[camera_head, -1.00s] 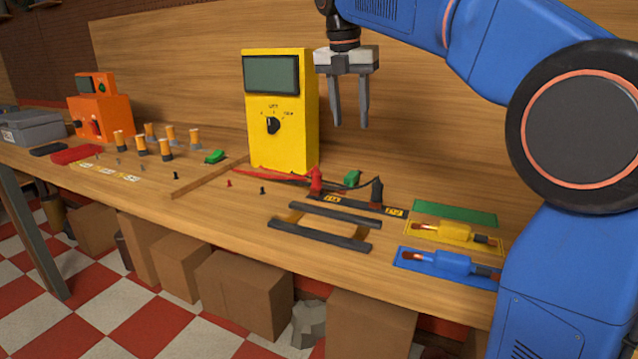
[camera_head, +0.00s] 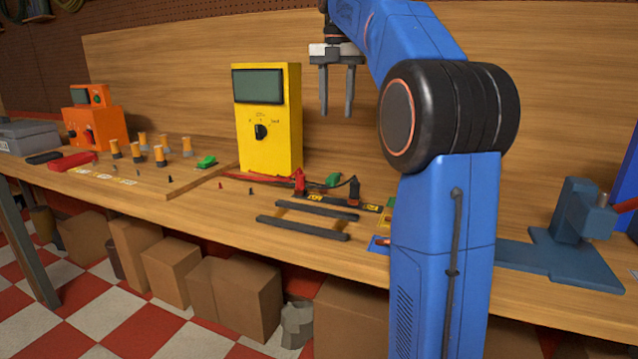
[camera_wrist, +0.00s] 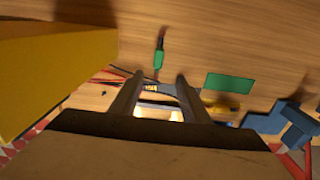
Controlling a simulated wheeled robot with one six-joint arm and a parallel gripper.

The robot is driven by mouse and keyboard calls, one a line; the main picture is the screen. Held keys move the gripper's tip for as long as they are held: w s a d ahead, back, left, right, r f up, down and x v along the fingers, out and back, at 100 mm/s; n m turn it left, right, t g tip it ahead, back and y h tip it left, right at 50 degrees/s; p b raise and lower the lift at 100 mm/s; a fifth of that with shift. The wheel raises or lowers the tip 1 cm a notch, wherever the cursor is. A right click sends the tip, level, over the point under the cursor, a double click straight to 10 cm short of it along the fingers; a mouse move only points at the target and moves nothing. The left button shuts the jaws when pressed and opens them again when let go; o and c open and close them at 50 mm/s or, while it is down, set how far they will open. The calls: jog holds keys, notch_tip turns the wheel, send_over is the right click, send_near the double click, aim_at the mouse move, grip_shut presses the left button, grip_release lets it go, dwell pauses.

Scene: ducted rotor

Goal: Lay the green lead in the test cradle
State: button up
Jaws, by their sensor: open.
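The green lead (camera_head: 333,180) lies on the bench behind the black and red probes, mostly hidden by them in the head view. In the wrist view the green lead (camera_wrist: 158,58) shows a green body and a thin dark end, just beyond my fingertips. The test cradle (camera_head: 303,228) seems to be the pair of dark parallel bars with wooden crosspieces near the bench front; nothing lies across it. My gripper (camera_head: 336,112) is open and empty, pointing down, well above the bench, beside the yellow meter. It also shows in the wrist view (camera_wrist: 160,78).
The tall yellow meter (camera_head: 268,120) stands close to the left of my gripper. A blue vise (camera_head: 575,235) is at the far right. A green piece (camera_head: 207,162) sits farther left.

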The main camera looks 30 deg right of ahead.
aim_at(334, 175)
jog(key=f, duration=1.7)
jog(key=shift+a+f, duration=0.15)
jog(key=shift+a, duration=0.05)
jog(key=shift+c, duration=0.7)
grip_shut()
